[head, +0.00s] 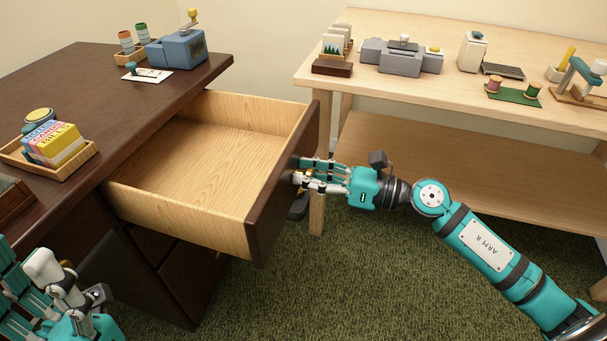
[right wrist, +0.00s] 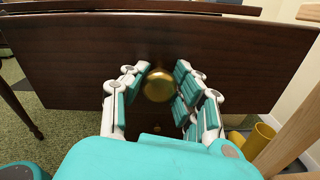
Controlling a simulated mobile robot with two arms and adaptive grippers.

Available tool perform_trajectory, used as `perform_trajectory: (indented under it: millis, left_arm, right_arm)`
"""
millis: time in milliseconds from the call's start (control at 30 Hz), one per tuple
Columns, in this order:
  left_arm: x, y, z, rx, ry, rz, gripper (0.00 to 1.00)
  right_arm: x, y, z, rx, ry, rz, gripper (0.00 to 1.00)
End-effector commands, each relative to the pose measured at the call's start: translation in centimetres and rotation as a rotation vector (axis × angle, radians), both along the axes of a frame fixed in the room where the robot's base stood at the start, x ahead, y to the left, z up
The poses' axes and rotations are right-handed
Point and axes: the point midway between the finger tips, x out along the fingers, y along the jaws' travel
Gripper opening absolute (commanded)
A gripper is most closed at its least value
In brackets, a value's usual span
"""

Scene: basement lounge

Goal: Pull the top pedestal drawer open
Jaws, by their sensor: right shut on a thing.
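The top pedestal drawer (head: 200,155) of the dark wood desk (head: 120,70) stands far out, with its pale wooden inside empty. Its dark front panel (head: 285,185) faces right and also fills much of the right wrist view (right wrist: 70,70). A round brass knob (right wrist: 158,85) sits on the panel. My right gripper (head: 299,172) is shut on this knob, its fingers on both sides of it in the right wrist view; the fingers hide the knob in the head view. My left gripper (head: 45,285) is at the lower left, partly cut off, with its fingers apart and empty.
Lower drawer fronts (head: 155,245) show below, shut. A light workbench (head: 440,35) with a lower shelf (head: 430,150) stands behind my right arm, its near leg (head: 319,200) close to the drawer front. A tray of card boxes (head: 20,152) lies on the desk. Green carpet is clear in front.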

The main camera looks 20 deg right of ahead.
Motion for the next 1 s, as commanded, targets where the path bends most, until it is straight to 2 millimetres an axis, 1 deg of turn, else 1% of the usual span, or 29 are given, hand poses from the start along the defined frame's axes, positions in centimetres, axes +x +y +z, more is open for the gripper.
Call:
perform_trajectory:
  millis: [267, 300, 467, 500, 767, 867, 1000]
  left_arm:
    - [0.0, 0.0, 0.0, 0.000, 0.001, 0.000, 0.40]
    - [0.0, 0.0, 0.0, 0.000, 0.001, 0.000, 0.40]
    - [0.0, 0.0, 0.0, 0.001, 0.002, 0.000, 0.40]
    - [0.0, 0.0, 0.0, 0.001, 0.002, 0.000, 0.40]
    - [0.0, 0.1, 0.1, 0.000, 0.000, 0.001, 0.40]
    - [0.0, 0.0, 0.1, 0.000, 0.000, 0.001, 0.40]
    - [0.0, 0.0, 0.0, 0.001, 0.001, 0.001, 0.40]
  right_arm:
    - [0.0, 0.0, 0.0, 0.000, 0.001, 0.000, 0.00]
    - [0.0, 0.0, 0.0, 0.000, 0.001, 0.000, 0.32]
    - [0.0, 0.0, 0.0, 0.000, 0.001, 0.000, 0.53]
    - [0.0, 0.0, 0.0, 0.000, 0.001, 0.000, 0.55]
    - [-0.1, -0.1, 0.0, 0.000, 0.002, -0.001, 0.55]
    - [-0.5, -0.7, -0.1, 0.000, 0.006, 0.000, 0.55]
    - [-1.9, -2.6, -0.2, -0.001, 0.007, -0.002, 0.55]
